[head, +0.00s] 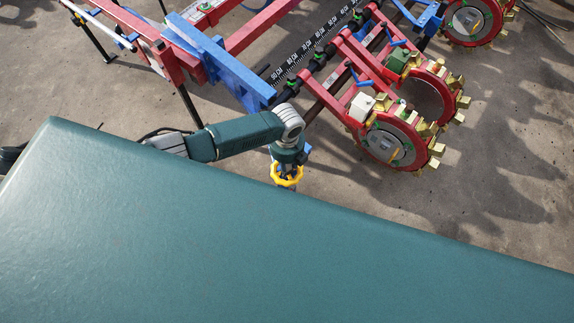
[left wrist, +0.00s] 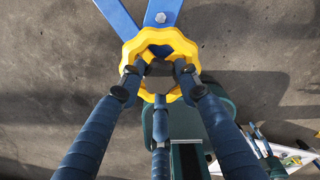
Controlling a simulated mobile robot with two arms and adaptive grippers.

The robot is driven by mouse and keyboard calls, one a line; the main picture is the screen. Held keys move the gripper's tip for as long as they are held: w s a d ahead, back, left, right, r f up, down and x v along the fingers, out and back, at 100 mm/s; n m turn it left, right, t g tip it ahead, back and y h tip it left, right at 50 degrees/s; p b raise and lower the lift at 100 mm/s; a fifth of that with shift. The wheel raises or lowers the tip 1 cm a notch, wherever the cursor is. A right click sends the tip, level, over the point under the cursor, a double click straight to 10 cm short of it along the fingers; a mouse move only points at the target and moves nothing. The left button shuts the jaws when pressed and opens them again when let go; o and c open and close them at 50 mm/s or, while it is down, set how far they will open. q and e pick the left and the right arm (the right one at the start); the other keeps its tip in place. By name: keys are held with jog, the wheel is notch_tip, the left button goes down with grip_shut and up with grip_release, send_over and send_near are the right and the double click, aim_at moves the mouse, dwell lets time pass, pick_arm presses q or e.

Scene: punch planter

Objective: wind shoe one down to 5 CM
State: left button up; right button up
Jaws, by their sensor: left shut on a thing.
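A yellow scalloped handwheel (head: 286,184) sits beside the front edge of my green body top. In the left wrist view the handwheel (left wrist: 150,41) is a yellow ring at the end of crossed blue bars (left wrist: 163,12). My left gripper (head: 287,170) is shut on the handwheel; its dark fingers (left wrist: 159,76) reach the ring's rim from several sides. The red planter's black bar carries a white centimetre scale (head: 313,50). Which shoe is shoe one, and any depth reading for it, I cannot tell. My right gripper is not in view.
Red-rimmed punch wheels (head: 392,139) with brass-coloured punches stand on the right, another (head: 470,18) farther back. A blue beam (head: 222,62) and red frame (head: 270,22) lie behind my left arm. Bare concrete (head: 500,170) is open at the right.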

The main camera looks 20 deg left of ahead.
pick_arm(q)
jog(key=shift+w+a+m, duration=0.35)
jog(key=shift+a+m, duration=0.05)
jog(key=shift+m, duration=0.1)
jog(key=o, duration=1)
jog(key=shift+r, duration=0.1)
jog(key=shift+o, duration=0.8)
jog(key=shift+d, duration=0.15)
jog(key=shift+s, duration=0.1)
notch_tip(320, 180, up, 12)
